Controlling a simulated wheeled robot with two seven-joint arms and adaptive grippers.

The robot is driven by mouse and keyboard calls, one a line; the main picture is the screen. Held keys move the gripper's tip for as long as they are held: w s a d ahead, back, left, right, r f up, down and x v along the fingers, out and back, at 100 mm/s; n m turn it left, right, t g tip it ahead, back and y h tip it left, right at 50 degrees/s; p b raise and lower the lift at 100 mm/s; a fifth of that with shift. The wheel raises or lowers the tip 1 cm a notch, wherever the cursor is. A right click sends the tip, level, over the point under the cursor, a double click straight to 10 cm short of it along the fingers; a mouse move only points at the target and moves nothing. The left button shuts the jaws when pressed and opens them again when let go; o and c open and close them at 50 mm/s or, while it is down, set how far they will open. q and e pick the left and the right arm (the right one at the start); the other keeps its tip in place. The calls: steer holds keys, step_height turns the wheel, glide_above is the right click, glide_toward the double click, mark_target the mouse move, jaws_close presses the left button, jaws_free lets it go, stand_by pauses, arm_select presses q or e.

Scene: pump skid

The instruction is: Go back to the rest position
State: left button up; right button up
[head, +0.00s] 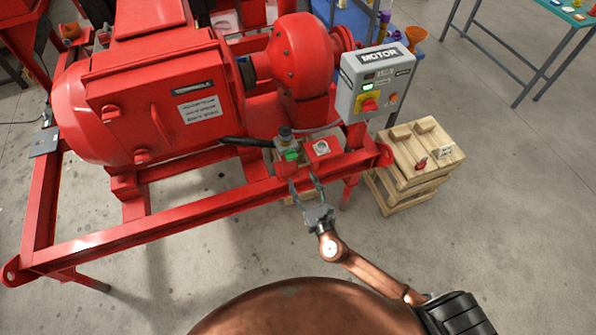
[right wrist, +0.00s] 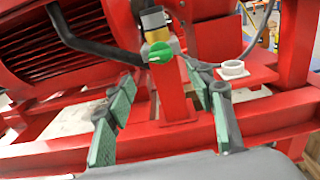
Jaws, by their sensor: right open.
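My right gripper (head: 305,187) reaches in from the lower right in the head view, at the front rail of the red pump skid frame (head: 150,222). It is open, with nothing between its fingers. In the right wrist view the two green-padded fingers (right wrist: 163,88) stand well apart. A green knob (right wrist: 160,52) on a small fitting with a yellow band shows just beyond and between the fingertips, apart from them as far as I can tell. The knob also shows in the head view (head: 292,155). My left gripper is not in view.
A grey motor control box (head: 375,82) stands above and right of the gripper. A wooden crate stack (head: 408,180) is on the floor at right. Bare floor lies in front.

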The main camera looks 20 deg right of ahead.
steer(key=shift+s, duration=1)
